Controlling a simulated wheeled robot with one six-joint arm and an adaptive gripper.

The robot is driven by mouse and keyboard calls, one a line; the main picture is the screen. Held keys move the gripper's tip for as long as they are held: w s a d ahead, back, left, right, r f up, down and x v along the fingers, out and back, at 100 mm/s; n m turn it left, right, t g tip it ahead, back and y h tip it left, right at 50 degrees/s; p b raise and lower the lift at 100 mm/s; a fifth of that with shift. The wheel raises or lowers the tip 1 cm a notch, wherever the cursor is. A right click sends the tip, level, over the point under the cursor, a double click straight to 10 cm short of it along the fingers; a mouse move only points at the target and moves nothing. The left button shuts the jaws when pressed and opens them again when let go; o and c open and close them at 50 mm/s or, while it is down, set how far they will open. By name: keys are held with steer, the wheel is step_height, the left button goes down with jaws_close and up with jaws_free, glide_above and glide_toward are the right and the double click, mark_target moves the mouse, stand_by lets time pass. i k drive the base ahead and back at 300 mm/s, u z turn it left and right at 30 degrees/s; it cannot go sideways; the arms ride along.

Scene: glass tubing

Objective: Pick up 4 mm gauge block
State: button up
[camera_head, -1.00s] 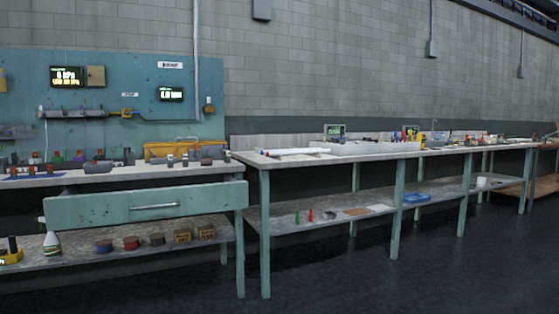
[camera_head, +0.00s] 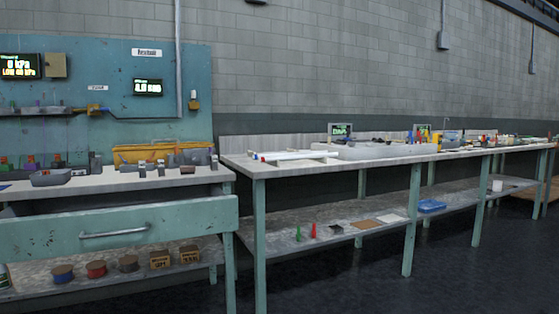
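I cannot make out a gauge block for certain at this distance. Several small grey metal pieces (camera_head: 143,171) stand near the front right of the left workbench top (camera_head: 115,180); they are too small to tell apart or to read a size on. My gripper is not in view.
A teal drawer (camera_head: 118,228) with a bar handle juts from the left bench. Spools and small boxes (camera_head: 160,258) sit on its lower shelf. A long workbench (camera_head: 262,167) with glass tubes runs to the right. Dark floor (camera_head: 350,288) is clear in front of it.

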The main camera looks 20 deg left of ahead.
mark_target(213, 158)
steer(key=z, duration=0.4)
steer(key=i, duration=1.7)
steer(key=u, duration=0.25)
steer(key=i, duration=0.95)
steer(key=u, duration=1.5)
steer(key=i, duration=0.7)
steer(key=u, duration=0.7)
